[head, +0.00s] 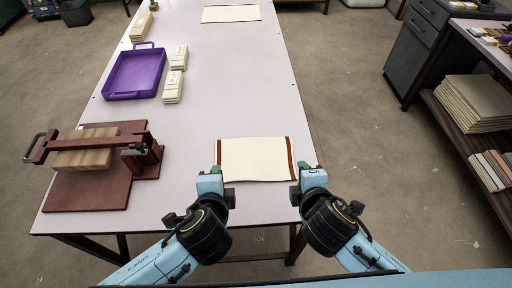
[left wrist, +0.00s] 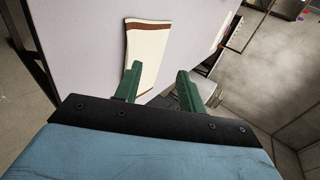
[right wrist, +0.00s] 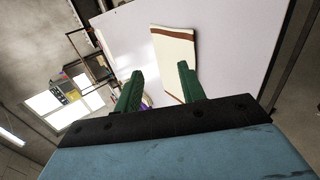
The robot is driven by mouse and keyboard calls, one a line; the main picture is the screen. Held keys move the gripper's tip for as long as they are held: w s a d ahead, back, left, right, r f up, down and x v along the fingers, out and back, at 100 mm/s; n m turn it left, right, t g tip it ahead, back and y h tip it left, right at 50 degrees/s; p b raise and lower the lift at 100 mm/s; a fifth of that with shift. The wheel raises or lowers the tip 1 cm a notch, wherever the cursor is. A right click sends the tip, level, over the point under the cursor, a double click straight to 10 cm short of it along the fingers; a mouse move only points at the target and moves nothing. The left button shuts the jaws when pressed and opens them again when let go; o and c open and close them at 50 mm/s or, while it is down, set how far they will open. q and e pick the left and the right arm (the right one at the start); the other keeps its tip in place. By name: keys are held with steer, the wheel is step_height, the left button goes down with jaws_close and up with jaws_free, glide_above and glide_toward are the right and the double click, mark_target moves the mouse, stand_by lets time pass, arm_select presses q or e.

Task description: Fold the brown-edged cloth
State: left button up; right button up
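The cream cloth (head: 254,160) with brown stripes along its left and right edges lies flat near the front end of the table in the head view. It also shows in the left wrist view (left wrist: 148,50) and the right wrist view (right wrist: 173,58). My left gripper (head: 212,178) is at the cloth's left edge, and its fingers (left wrist: 160,80) stand apart. My right gripper (head: 303,172) is at the right edge, and its fingers (right wrist: 158,80) stand apart. Both are empty. I cannot tell whether either touches the cloth.
The long pale table (head: 190,185) carries a dark red press (head: 100,185) at left, a purple tray (head: 108,95), and stacks of cream folded cloths (head: 173,86). Another cream cloth (head: 231,14) lies at the far end. A shelf (head: 460,120) stands apart at right.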

stand_by(0.4)
